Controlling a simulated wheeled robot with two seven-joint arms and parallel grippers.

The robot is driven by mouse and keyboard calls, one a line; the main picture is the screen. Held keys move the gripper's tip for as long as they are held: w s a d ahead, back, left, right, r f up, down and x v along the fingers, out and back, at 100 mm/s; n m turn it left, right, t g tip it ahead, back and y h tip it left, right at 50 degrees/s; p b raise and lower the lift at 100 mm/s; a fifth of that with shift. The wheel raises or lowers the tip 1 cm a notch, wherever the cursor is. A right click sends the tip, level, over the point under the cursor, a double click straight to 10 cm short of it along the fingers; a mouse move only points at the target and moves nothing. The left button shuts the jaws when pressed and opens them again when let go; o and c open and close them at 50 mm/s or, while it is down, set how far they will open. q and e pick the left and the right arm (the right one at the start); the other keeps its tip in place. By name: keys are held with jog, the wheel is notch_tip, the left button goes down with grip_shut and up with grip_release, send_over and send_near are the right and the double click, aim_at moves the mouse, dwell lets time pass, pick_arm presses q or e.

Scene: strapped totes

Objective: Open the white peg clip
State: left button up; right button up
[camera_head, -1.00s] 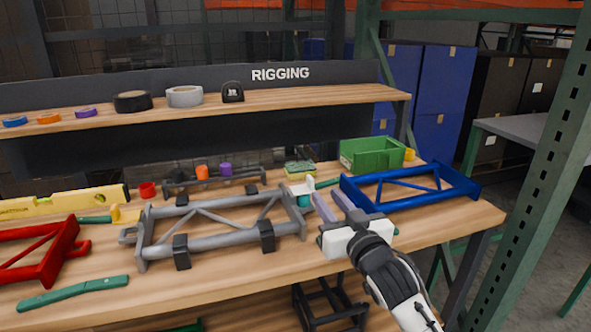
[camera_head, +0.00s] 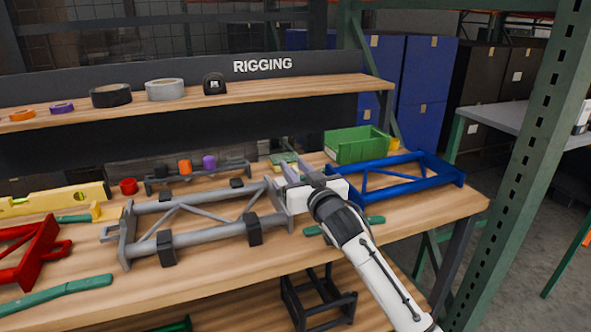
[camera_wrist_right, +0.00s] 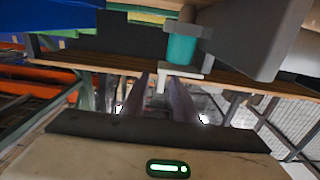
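The white peg clip (camera_wrist_right: 180,74) shows in the right wrist view, against a teal peg (camera_wrist_right: 182,48) on a grey frame piece. A short white tab hangs down between the tips of my right gripper (camera_wrist_right: 160,82). The two fingers stand apart, and I cannot tell whether either touches the tab. In the head view, my right gripper (camera_head: 284,168) is at the right end of the grey frame (camera_head: 205,235) and hides the clip and peg. My left gripper is not in view.
A blue frame (camera_head: 405,180) and a green bin (camera_head: 356,145) are right of my gripper. A red frame (camera_head: 35,250) and green-handled tool (camera_head: 60,293) lie left. A shelf (camera_head: 200,97) with tape rolls runs behind. A green post (camera_head: 530,150) stands at right.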

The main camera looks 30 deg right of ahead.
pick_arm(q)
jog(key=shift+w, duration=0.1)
pick_arm(e)
grip_shut()
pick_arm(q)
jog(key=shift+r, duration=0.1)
pick_arm(e)
jog(key=shift+r, duration=0.1)
